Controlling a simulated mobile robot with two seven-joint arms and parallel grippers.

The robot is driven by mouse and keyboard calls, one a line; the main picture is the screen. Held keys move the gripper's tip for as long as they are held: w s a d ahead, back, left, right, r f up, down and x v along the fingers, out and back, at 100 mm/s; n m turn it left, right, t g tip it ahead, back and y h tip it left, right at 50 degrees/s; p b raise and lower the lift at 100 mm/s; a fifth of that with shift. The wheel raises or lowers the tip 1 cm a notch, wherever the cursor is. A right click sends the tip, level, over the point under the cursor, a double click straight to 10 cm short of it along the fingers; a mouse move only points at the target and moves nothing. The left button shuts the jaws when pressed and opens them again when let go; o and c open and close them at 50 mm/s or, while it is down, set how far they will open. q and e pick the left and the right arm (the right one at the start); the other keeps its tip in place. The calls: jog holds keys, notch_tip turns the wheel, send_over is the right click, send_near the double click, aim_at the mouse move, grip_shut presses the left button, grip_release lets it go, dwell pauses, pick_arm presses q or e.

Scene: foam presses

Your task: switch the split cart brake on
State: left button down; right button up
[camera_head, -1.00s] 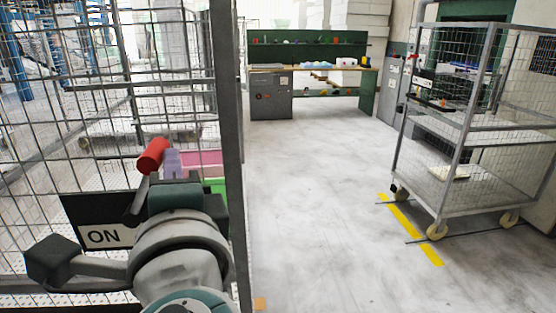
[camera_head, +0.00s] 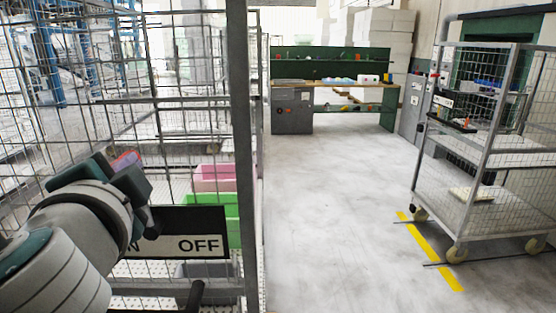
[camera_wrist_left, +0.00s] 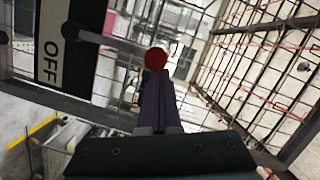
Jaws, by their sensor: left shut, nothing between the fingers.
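The brake plate (camera_head: 192,240) is black and white and fixed to the near cage cart. In the head view OFF reads clearly at its right, while my left arm covers most of ON. My left gripper (camera_head: 124,160) is in front of the plate's upper left. Its purple fingers (camera_wrist_left: 155,108) are shut with nothing between them. In the left wrist view the lever's red knob (camera_wrist_left: 156,58) is right at the fingertips; I cannot tell whether they touch. The lever's rod (camera_wrist_left: 108,41) runs from a dark pivot beside the OFF label (camera_wrist_left: 50,48).
The near cart's wire mesh and grey post (camera_head: 240,150) stand close to my left arm. Pink (camera_head: 215,180) and green (camera_head: 222,207) bins sit behind the mesh. Another cage cart (camera_head: 480,170) stands at right by a yellow line. The floor between is clear.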

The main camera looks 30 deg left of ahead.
pick_arm(q)
jog(key=s+a+n+h, duration=0.1)
jog(key=s+a+n, duration=0.2)
jog(key=a, duration=0.3)
jog(key=shift+s+f+n+h+p, duration=0.3)
jog(key=shift+f+n+p, duration=0.1)
jog(key=shift+n, duration=0.5)
pick_arm(e)
jog(key=shift+r, duration=0.4)
pick_arm(q)
jog(key=shift+r, duration=0.1)
pick_arm(e)
jog(key=shift+r, duration=0.1)
